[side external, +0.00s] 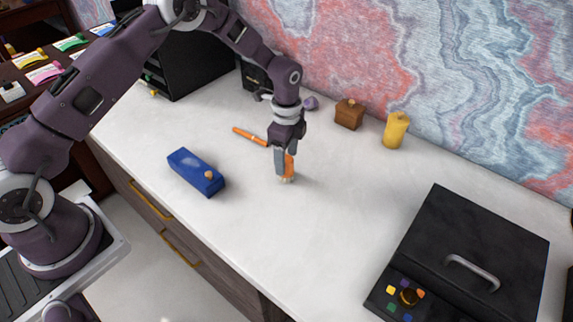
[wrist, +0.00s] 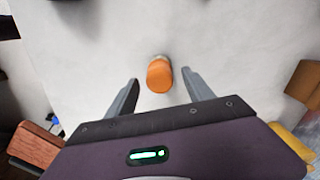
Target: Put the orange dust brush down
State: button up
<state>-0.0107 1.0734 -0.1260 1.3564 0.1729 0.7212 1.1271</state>
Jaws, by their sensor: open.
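The orange dust brush (side external: 289,166) stands upright on the white desk top, its pale bristles down at the surface. In the wrist view the brush (wrist: 159,76) shows end-on, with a gap to the finger on each side. My gripper (side external: 283,168) is open and pointed down, its fingers around the brush without closing on it. The near finger hides part of the brush in the side view.
A slim orange tool (side external: 250,136) lies behind and left of the gripper. A blue box (side external: 194,171) is at left. A brown wooden block (side external: 349,114) and yellow container (side external: 396,131) stand near the wall. A black lidded case (side external: 470,245) is at right. The desk's middle is clear.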

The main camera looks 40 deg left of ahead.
aim_at(287, 159)
notch_tip(287, 159, up, 9)
jog(key=shift+f, duration=0.15)
jog(key=s+a+r+n+t, duration=0.1)
jog(key=s+r+n, duration=0.3)
jog(key=s+r, duration=0.45)
jog(key=s+a+r+n+t, duration=0.1)
jog(key=s+r+n+t, duration=0.3)
jog(key=r, duration=0.8)
jog(key=s+r+n, duration=0.1)
jog(key=s+n, duration=0.6)
jog(key=s, duration=1.3)
jog(key=shift+s+a+t, duration=0.25)
jog(key=shift+s+t, duration=0.05)
jog(key=shift+s, duration=0.1)
jog(key=shift+r, duration=0.1)
